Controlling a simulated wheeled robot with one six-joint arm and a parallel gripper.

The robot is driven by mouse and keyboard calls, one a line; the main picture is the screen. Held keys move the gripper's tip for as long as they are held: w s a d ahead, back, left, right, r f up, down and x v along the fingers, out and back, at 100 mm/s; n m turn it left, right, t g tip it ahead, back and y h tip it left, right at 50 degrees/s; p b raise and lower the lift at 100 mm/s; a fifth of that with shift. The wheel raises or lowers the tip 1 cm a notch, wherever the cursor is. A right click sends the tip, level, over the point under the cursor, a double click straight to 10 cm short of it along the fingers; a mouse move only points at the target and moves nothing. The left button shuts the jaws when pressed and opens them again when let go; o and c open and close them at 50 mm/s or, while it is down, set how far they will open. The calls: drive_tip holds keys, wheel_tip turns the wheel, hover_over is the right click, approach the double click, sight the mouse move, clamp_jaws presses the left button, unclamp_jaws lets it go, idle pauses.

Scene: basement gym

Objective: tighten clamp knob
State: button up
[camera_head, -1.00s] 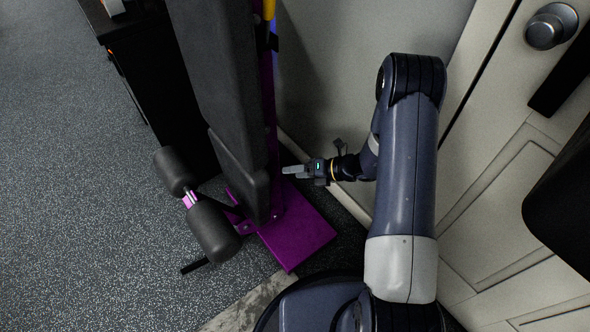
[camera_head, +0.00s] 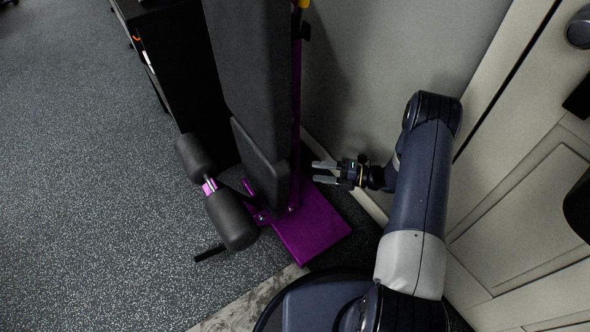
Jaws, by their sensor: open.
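A gym bench with black pads (camera_head: 252,75) and a purple frame stands upright near the middle. Its purple base plate (camera_head: 312,225) lies on the floor, and black foam rollers (camera_head: 230,217) stick out to its lower left. I cannot make out a clamp knob; it may be hidden or too small. My gripper (camera_head: 313,172) is open with nothing between its two grey fingers. It points left toward the purple upright (camera_head: 296,120), just right of it and apart from it in the picture, above the base plate.
A black cabinet (camera_head: 170,60) stands behind the bench at left. A grey wall (camera_head: 390,55) and a panelled door (camera_head: 520,190) with a round knob (camera_head: 580,28) close in the right side. Speckled floor (camera_head: 90,200) at left is clear.

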drive_tip(key=b+x, duration=0.1)
drive_tip(key=x, duration=0.7)
drive_tip(key=c, duration=1)
drive_tip(key=n+h+p, duration=0.1)
drive_tip(key=r+n+h+p, duration=0.1)
drive_tip(key=h, duration=0.1)
drive_tip(key=shift+a+n+p, duration=0.1)
drive_tip(key=shift+n+p, duration=0.2)
drive_tip(key=shift+n, duration=0.1)
drive_tip(key=o, duration=1)
